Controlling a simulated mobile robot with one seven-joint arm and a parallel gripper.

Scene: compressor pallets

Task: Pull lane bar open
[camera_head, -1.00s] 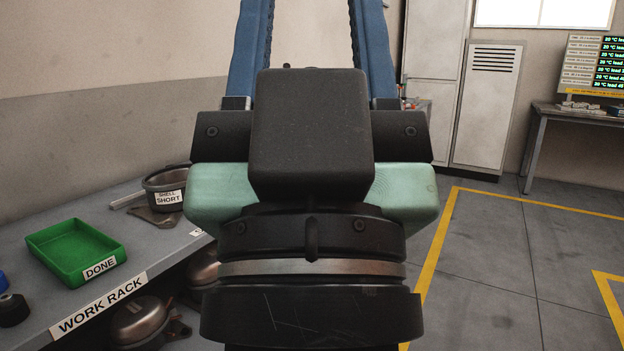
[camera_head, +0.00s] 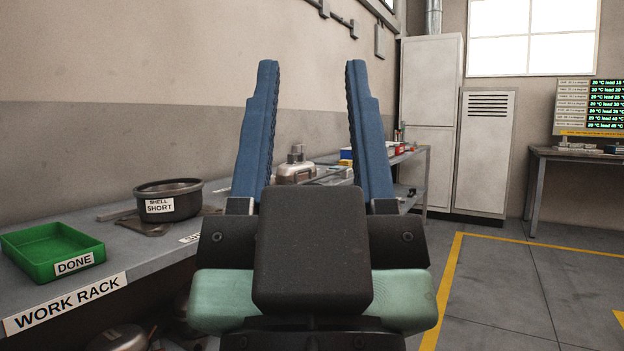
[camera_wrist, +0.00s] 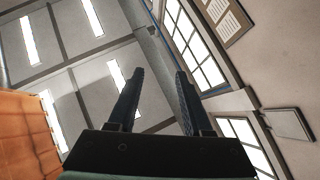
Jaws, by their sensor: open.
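My gripper (camera_head: 311,78) points upward in the middle of the head view, its two blue fingers spread apart with nothing between them. In the wrist view my gripper (camera_wrist: 159,75) also shows open and empty, against the ceiling and high windows. I cannot make out a lane bar in either view. The gripper body hides part of the work rack (camera_head: 158,248) and the floor behind it.
A green DONE tray (camera_head: 22,258) and a dark SHELL SHORT pot (camera_head: 182,207) stand on the rack at left. A metal compressor (camera_head: 297,172) sits farther back. Grey cabinets (camera_head: 482,150) and a desk (camera_head: 572,154) with a screen (camera_head: 592,108) stand behind. Floor at right is clear.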

